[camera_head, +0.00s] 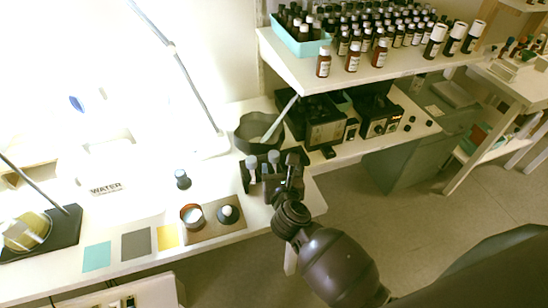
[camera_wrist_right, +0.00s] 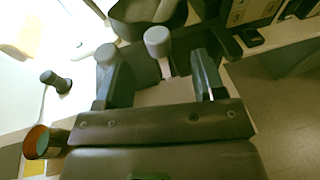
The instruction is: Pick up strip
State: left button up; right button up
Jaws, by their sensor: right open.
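My right gripper (camera_head: 271,168) is open at the bench's front right edge. Two grey-capped pieces (camera_head: 273,158) stand at its fingers. In the wrist view, one grey cap (camera_wrist_right: 158,38) shows between the open fingers (camera_wrist_right: 163,76), with a narrow pale shaft (camera_wrist_right: 166,67) below it. The other cap (camera_wrist_right: 107,53) is by the left finger. I cannot tell whether the shaft is the strip, or whether either finger touches these pieces. A pale stick (camera_head: 281,117) leans out of a dark bowl (camera_head: 247,130) behind the gripper. My left gripper is not in view.
A dark-capped bottle (camera_head: 182,179) and a brown tray (camera_head: 213,232) holding a jar (camera_head: 191,216) stand to the left. Teal (camera_head: 97,256), grey and yellow squares lie in front. A shelf (camera_head: 300,73) of brown bottles is above. Dark boxes (camera_head: 325,125) stand behind right.

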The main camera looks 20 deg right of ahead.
aim_at(275, 157)
jog(key=shift+x, duration=3)
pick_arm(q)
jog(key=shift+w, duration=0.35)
pick_arm(e)
jog(key=shift+a+r, duration=0.15)
jog(key=shift+r, duration=0.05)
jog(key=c, duration=0.8)
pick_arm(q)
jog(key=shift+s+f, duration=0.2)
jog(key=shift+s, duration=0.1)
pick_arm(e)
jog(key=shift+c, duration=0.2)
jog(key=shift+r, duration=0.1)
pick_arm(q)
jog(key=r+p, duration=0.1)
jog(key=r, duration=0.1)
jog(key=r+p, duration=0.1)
jog(key=p, duration=0.1)
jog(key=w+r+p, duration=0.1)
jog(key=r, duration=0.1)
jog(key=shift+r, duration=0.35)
pick_arm(e)
notch_tip(275, 157, up, 20)
